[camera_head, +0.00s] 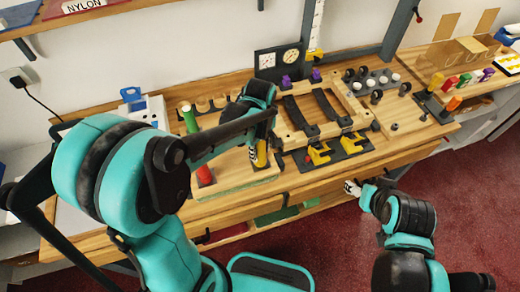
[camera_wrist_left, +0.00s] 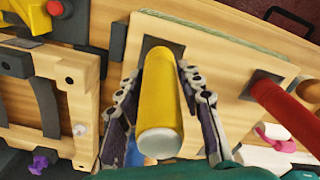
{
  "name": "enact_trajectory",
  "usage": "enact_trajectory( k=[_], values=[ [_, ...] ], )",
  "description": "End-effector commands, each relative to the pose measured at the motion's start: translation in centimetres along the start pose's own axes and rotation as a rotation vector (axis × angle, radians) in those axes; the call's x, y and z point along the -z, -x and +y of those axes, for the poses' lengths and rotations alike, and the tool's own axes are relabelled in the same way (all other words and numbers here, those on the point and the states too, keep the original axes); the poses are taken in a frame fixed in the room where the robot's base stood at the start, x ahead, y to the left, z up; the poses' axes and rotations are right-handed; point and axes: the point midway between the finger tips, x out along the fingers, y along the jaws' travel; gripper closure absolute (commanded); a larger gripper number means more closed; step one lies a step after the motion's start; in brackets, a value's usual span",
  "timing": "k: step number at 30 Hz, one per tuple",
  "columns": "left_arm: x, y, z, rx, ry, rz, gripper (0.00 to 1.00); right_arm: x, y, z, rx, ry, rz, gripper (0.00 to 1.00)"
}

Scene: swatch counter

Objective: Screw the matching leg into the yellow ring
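A yellow leg (camera_head: 262,154) stands at the right side of a light wooden board; in the left wrist view the leg (camera_wrist_left: 162,95) shows its pale end, with its far end at a dark square. My left gripper (camera_wrist_left: 158,72) has one finger on each side of it; whether both press on it is unclear. A red leg (camera_wrist_left: 285,110) stands on the same board, also in the head view (camera_head: 205,174). A green leg (camera_head: 189,120) stands further back. A wooden frame (camera_head: 293,112) lies right of the board. I cannot make out a yellow ring. My right gripper (camera_head: 362,190) is before the counter, its fingers unclear.
Black wheels and white knobs (camera_head: 367,86) lie to the right. A rack of coloured pegs (camera_head: 452,90) stands at the far right.

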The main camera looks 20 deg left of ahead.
Motion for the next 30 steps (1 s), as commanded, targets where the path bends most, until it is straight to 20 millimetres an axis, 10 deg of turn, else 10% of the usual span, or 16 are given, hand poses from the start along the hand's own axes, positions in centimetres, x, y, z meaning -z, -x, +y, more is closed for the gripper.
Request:
enact_trajectory(
  k=[11,30],
  values=[
    [0.0,-0.01,0.0,0.0,0.058,0.0,0.56,-0.01,-0.02,0.0,0.0,0.0,0.0,0.34],
    [-0.01,-0.01,-0.03,0.0,1.122,0.0,0.56,-0.16,-0.22,0.0,0.0,0.0,0.0,0.34]
  ],
)
